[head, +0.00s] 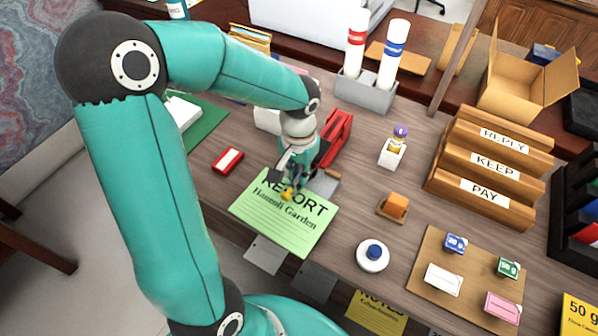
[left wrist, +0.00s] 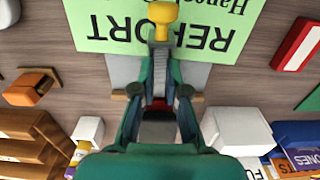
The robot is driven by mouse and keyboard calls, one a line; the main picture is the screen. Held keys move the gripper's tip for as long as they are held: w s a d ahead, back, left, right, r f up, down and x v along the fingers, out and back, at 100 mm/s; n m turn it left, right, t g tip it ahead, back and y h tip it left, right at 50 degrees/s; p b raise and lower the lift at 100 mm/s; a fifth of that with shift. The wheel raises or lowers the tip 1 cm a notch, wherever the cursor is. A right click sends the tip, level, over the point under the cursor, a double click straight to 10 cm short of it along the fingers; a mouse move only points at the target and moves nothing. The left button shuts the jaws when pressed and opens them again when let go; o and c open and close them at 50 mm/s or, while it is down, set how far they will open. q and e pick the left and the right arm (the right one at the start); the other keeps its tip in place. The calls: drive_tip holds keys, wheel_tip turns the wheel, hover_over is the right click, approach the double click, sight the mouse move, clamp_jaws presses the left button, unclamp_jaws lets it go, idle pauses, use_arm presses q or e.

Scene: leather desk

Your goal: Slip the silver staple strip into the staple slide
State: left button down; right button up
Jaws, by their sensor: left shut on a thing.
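My left gripper (head: 291,181) is over the upper part of the green REPORT sheet and points down. In the left wrist view its fingers (left wrist: 161,62) are closed on a small piece with a yellow knob (left wrist: 163,18); the knob also shows in the head view (head: 289,193). I cannot make out a silver staple strip; it may be hidden by the fingers. The red stapler (head: 337,136) stands just behind the gripper. A grey piece (left wrist: 197,76) with brown ends lies under the fingers; I cannot tell whether it is the staple slide. My right gripper is not in view.
The green REPORT sheet (head: 273,226) lies at the desk's front edge. A red box (head: 228,160) lies to the left. An orange block (head: 396,206) and a round white dispenser (head: 373,256) stand to the right. A wooden sorter (head: 490,160) stands farther right.

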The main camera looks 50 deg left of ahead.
use_arm(q)
drive_tip(key=shift+f+b, duration=0.45)
drive_tip(key=shift+f, duration=0.05)
drive_tip(key=c, duration=1.1)
unclamp_jaws()
drive_tip(key=shift+r, duration=0.15)
drive_tip(key=shift+r+p, duration=2.3)
drive_tip(key=shift+r, duration=0.6)
